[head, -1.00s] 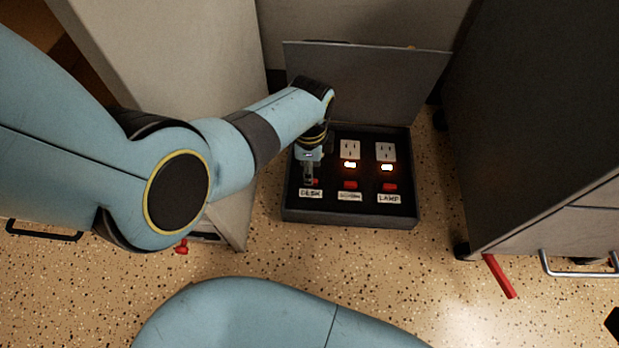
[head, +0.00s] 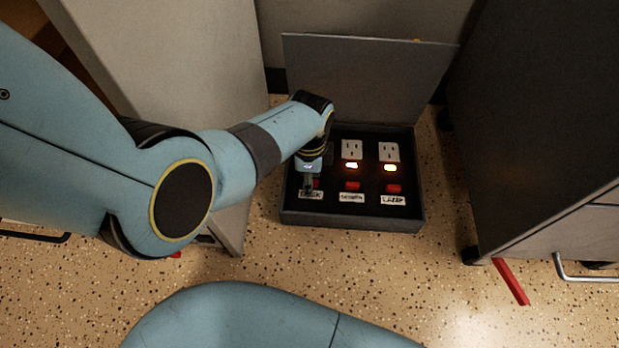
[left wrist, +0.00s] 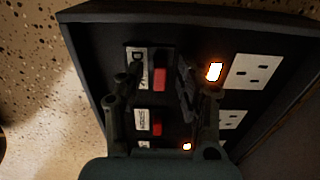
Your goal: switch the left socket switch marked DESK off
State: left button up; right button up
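A dark open box (head: 350,219) on the floor holds three sockets, each with a red switch and a label. My left gripper (head: 309,186) is low over the leftmost column, hiding its socket and part of the DESK label (head: 311,195). In the left wrist view, the DESK label (left wrist: 137,66) is partly covered by one finger. The DESK switch (left wrist: 160,78) lies between the two spread fingers (left wrist: 158,85). Contact with the switch cannot be told. The DESK light (left wrist: 214,72) beside its socket (left wrist: 254,70) glows. My right gripper is out of view.
The middle switch (head: 352,185) and LAMP switch (head: 393,188) sit to the right, with lit lights above them. The raised lid (head: 370,80) stands behind. A pale cabinet (head: 170,60) is left and a dark cabinet (head: 540,120) right.

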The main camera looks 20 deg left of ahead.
pick_arm(q)
jog(key=shift+c, duration=0.2)
grip_shut()
dwell(0.4)
